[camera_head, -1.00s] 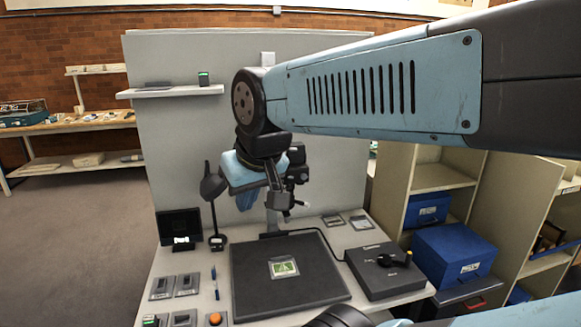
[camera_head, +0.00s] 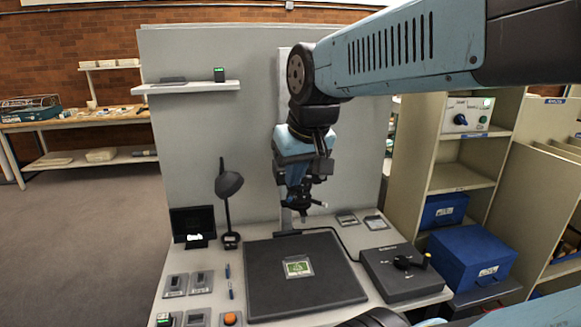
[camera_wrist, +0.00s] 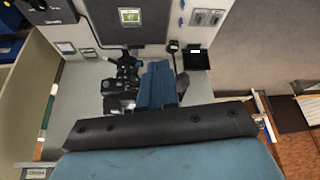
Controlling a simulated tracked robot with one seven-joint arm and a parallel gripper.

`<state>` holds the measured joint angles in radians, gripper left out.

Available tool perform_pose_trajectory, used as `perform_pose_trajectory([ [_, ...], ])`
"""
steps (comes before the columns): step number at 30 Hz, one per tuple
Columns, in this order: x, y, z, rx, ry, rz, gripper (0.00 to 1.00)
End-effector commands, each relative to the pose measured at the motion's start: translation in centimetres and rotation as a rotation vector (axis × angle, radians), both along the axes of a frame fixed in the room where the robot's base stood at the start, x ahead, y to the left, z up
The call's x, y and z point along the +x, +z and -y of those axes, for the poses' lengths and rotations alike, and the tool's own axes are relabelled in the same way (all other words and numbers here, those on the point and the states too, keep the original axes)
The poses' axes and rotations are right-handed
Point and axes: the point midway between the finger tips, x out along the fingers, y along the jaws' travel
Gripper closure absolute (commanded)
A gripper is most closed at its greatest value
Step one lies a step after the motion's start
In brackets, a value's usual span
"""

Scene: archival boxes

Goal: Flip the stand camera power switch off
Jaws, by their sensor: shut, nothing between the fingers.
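My gripper (camera_head: 303,208) is small and dark in the head view, shut and empty, pointing down above the back of the black mat. My forearm and wrist stand in front of the panel and the stand's column (camera_head: 286,218). The stand camera cannot be told apart from my dark wrist parts there, and I cannot make out its power switch. The stand's black base mat (camera_head: 265,285) lies on the table with a green picture card (camera_head: 299,267) on it, and the mat also shows in the wrist view (camera_wrist: 100,20).
Grey switch plates (camera_head: 176,284), an orange button (camera_head: 230,319), a lamp (camera_head: 229,185) and a small screen (camera_head: 192,222) are left. A knobbed box (camera_head: 467,115) stands on the right shelf.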

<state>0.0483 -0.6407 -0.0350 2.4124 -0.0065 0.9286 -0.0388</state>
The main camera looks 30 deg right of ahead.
Motion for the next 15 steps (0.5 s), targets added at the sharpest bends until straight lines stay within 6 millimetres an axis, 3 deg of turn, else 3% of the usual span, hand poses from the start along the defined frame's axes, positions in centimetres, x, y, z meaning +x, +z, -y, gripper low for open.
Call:
perform_pose_trajectory([
  [7,6.7,1.7,3.6,0.005,-0.076,-0.094,1.00],
  [15,13.7,1.7,8.8,0.022,-0.154,-0.192,1.00],
])
